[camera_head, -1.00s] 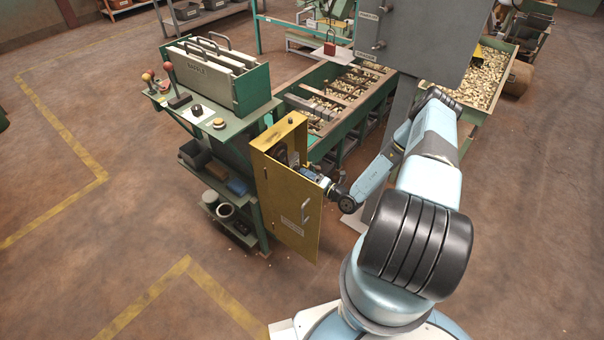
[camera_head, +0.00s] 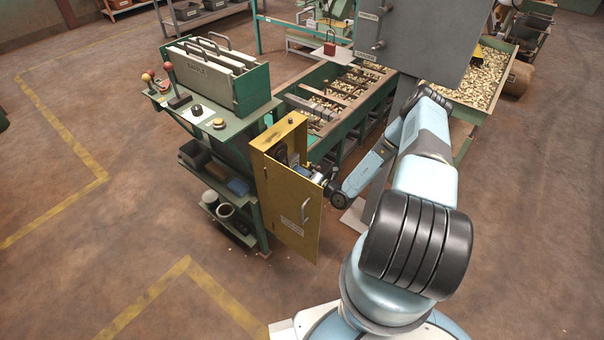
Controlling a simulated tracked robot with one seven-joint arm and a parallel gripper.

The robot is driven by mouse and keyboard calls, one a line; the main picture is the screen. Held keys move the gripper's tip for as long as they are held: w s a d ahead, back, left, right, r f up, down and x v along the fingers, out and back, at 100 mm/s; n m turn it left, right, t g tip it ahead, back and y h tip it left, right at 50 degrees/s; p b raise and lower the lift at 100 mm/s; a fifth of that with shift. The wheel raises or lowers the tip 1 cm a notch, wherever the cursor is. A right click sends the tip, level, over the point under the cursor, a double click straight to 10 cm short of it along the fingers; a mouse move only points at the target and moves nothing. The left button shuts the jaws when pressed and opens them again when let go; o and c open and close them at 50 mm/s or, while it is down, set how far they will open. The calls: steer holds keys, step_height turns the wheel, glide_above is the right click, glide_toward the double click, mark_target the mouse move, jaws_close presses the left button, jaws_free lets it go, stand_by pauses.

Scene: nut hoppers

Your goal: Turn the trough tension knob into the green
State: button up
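A yellow cabinet (camera_head: 284,206) stands beside the green trough, with its door (camera_head: 296,214) swung open toward me. The tension knob cannot be made out; the cabinet's inside is dark and partly hidden by the door and my wrist. My arm reaches in from the right, and my gripper end (camera_head: 304,170) is at the cabinet's opening, just above and behind the door's top edge. The fingers are too small and too covered to tell whether they are open or shut, or whether they touch anything.
A green cart (camera_head: 221,126) with a baffle rack (camera_head: 226,80), small levers and knobs stands left of the cabinet. The long trough (camera_head: 317,122) with nuts lies behind. A grey panel (camera_head: 412,38) on a post stands close to my arm. Floor at left is clear.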

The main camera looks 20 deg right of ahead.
steer(key=shift+f, duration=0.1)
steer(key=c, duration=0.4)
steer(key=shift+m, duration=0.6)
steer(key=shift+c, duration=0.2)
steer(key=o, duration=1.1)
steer(key=shift+c, duration=0.2)
steer(key=v, duration=1.4)
steer(key=shift+w, duration=0.1)
